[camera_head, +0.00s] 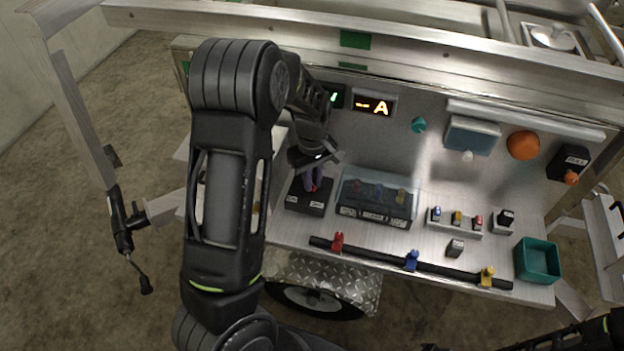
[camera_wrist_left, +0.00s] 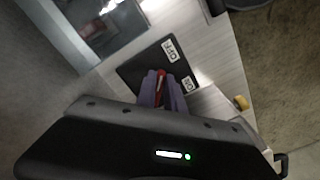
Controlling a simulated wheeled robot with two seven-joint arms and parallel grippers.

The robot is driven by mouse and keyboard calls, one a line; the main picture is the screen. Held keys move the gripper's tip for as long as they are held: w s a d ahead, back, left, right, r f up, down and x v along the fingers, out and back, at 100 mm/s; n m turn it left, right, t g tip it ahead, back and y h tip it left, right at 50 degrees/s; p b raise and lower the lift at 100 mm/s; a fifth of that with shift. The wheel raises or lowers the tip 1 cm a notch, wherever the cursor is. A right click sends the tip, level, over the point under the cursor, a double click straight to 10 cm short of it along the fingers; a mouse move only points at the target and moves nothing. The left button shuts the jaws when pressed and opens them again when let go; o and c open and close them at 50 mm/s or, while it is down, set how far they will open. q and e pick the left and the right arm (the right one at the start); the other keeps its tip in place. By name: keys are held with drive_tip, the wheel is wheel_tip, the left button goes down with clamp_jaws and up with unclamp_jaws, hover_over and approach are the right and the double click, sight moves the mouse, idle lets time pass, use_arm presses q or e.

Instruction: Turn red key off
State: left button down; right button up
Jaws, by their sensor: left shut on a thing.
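The red key (camera_wrist_left: 160,88) sits on a black switch box (camera_wrist_left: 139,72) that bears white OFF and ON labels. In the head view the black box (camera_head: 309,203) stands on the left part of the trailer panel. My left gripper (camera_head: 315,180) reaches down onto it from above. In the left wrist view its purple fingers (camera_wrist_left: 163,92) are closed around the red key, which shows as a thin strip between them. The key points between the two labels, but its exact angle is partly hidden by the fingers. My right gripper does not show clearly; only a dark arm part is at the lower right.
A clear-lidded box (camera_head: 375,203) stands just right of the switch box. A black bar (camera_head: 440,267) with red, blue and yellow valves runs along the front edge. A teal bin (camera_head: 538,260) is at the right. Lit displays (camera_head: 373,104) are behind.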

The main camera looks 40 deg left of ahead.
use_arm(q)
drive_tip(key=c, duration=1.4)
unclamp_jaws()
drive_tip(key=shift+c, duration=0.2)
drive_tip(key=shift+r, duration=0.15)
wheel_tip(320, 180, up, 8)
drive_tip(key=shift+f, duration=0.2)
